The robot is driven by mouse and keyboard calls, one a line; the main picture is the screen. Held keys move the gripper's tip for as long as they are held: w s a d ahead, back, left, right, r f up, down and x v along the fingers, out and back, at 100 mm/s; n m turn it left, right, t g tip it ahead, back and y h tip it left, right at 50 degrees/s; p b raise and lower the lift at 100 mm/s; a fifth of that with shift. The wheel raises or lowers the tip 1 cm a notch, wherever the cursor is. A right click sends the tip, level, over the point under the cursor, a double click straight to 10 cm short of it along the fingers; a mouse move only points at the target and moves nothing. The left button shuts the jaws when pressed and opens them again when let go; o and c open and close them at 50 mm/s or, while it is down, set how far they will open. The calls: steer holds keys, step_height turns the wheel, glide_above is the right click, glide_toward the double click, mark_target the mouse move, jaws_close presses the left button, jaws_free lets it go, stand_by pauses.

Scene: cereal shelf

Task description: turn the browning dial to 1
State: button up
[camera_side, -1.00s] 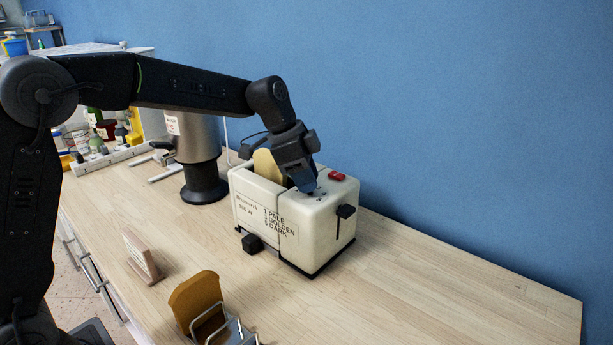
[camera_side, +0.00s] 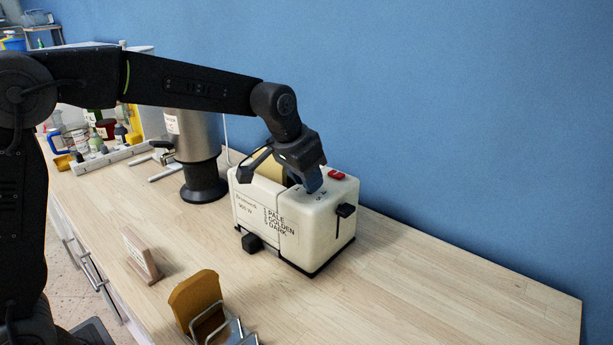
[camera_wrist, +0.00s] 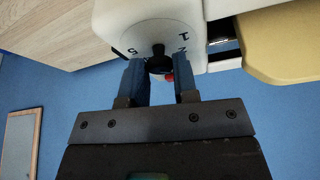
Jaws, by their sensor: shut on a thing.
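The cream toaster (camera_side: 318,238) stands on the wooden counter, with a slice of bread in its slot. My gripper (camera_side: 313,190) points down onto the top of the toaster, at its right end. In the wrist view, the black browning dial (camera_wrist: 158,49) sits between the two blue fingertips of my gripper (camera_wrist: 160,78), which are shut on it. Printed numbers ring the dial; 1 and 2 show on the right, and 5 on the left. Some numbers are partly hidden by the fingers. I cannot tell exactly which number the dial points to.
A red button (camera_side: 337,175) is on the toaster's top behind my gripper, and a black lever (camera_side: 345,211) is on its end. A toast rack (camera_side: 231,331) with bread and a wooden stand (camera_side: 141,257) are in front. The counter to the right is clear.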

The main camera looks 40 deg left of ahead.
steer(key=n+y, duration=0.1)
steer(key=n, duration=0.1)
steer(key=n+y, duration=0.1)
steer(key=n, duration=0.2)
steer(key=shift+d+r+n, duration=0.1)
steer(key=shift+d+n, duration=0.1)
steer(key=shift+n, duration=0.1)
steer(key=n+y, duration=0.1)
steer(key=n, duration=0.1)
steer(key=n+g+y, duration=0.1)
steer(key=n, duration=0.2)
steer(key=shift+w+d, duration=0.1)
steer(key=shift+w, duration=0.05)
steer(key=shift+n, duration=0.4)
steer(key=o, duration=0.9)
steer(key=v, duration=1.3)
steer(key=shift+r, duration=0.4)
steer(key=shift+d, duration=0.1)
